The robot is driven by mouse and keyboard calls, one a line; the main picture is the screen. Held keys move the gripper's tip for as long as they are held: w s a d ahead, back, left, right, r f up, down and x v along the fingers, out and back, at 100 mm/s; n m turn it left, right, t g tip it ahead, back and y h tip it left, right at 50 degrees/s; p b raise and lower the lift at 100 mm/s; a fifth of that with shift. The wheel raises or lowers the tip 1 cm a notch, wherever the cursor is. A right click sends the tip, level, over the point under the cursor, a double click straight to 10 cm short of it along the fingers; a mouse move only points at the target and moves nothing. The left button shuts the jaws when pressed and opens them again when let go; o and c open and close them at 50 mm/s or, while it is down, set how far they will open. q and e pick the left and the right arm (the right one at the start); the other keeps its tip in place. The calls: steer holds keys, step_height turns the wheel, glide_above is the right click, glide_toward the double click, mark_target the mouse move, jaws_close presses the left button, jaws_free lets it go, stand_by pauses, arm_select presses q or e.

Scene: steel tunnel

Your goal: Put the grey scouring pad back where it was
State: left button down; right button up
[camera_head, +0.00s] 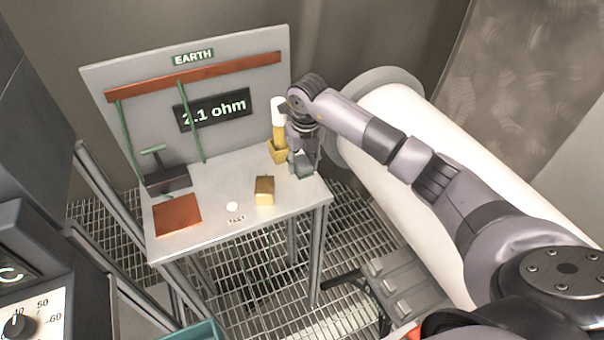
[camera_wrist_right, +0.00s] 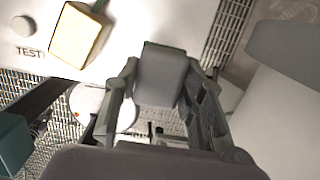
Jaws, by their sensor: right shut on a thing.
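The grey scouring pad (camera_wrist_right: 160,75) appears as a small grey block between the fingers of my right gripper in the right wrist view. My right gripper (camera_head: 303,163) is shut on it near the right edge of the grey bench (camera_head: 215,210). In the head view the pad is largely hidden by the fingers, and I cannot tell whether it touches the bench. In the right wrist view my right gripper (camera_wrist_right: 160,95) points past the bench edge. My left gripper is not in view.
A yellow holder (camera_head: 278,152) with a white-topped item stands just left of the right gripper. A brass block (camera_head: 264,190), white button (camera_head: 232,206), copper plate (camera_head: 177,215) and dark box with green handle (camera_head: 167,181) sit on the bench. A large white pipe (camera_head: 400,140) lies right.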

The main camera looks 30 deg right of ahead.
mark_target(302, 185)
step_height(302, 185, down, 6)
steer(key=shift+p, duration=0.6)
steer(key=shift+f, duration=0.15)
steer(key=shift+f+b, duration=0.2)
steer(key=shift+b, duration=0.1)
steer(key=o, duration=1.1)
steer(key=shift+r, duration=0.1)
